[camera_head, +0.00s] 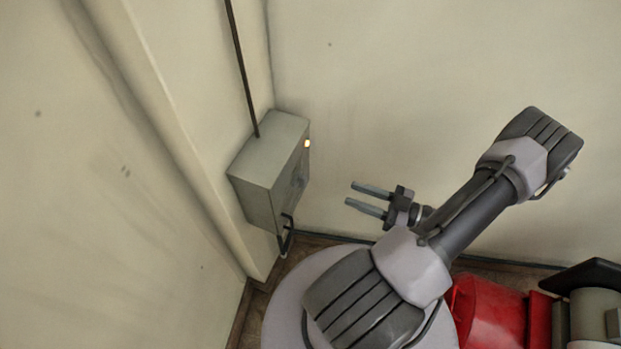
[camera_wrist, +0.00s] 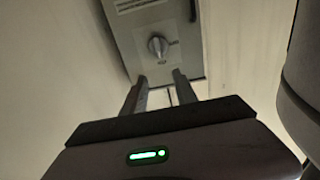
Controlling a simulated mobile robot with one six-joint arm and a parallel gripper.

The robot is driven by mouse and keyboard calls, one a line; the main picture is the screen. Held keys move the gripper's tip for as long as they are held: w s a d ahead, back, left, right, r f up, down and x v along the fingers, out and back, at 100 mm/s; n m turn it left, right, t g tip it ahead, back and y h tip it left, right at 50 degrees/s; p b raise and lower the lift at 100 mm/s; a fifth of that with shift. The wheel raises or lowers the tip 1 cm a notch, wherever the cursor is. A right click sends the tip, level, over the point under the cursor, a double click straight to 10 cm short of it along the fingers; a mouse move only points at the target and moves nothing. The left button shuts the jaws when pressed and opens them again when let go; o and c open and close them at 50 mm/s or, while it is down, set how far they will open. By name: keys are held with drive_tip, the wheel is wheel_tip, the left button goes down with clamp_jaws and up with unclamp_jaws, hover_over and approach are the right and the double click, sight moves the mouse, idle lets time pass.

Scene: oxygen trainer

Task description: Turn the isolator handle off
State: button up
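A grey wall box (camera_head: 262,165) hangs at the corner, left of my gripper in the head view. Its front carries a round grey rotary handle (camera_wrist: 158,46) with a raised grip bar, clear in the wrist view. The bar lies roughly along the box's length; markings beside it are too small to read. In the head view the front is seen edge-on and the handle is not clear. My gripper (camera_head: 350,193) is open and empty, apart from the box. In the wrist view its fingers (camera_wrist: 160,77) point at the box, below the handle.
A small lit lamp (camera_head: 307,143) sits on the box front. A dark bent bar (camera_head: 287,235) shows at the box's lower end. A dark conduit (camera_head: 241,68) runs up from the box. A red object (camera_head: 491,318) stands at the lower right.

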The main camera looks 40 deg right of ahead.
sight(306, 178)
drive_tip(key=b+x, duration=0.2)
drive_tip(key=x, duration=1.1)
drive_tip(key=shift+a, duration=0.1)
clamp_jaws()
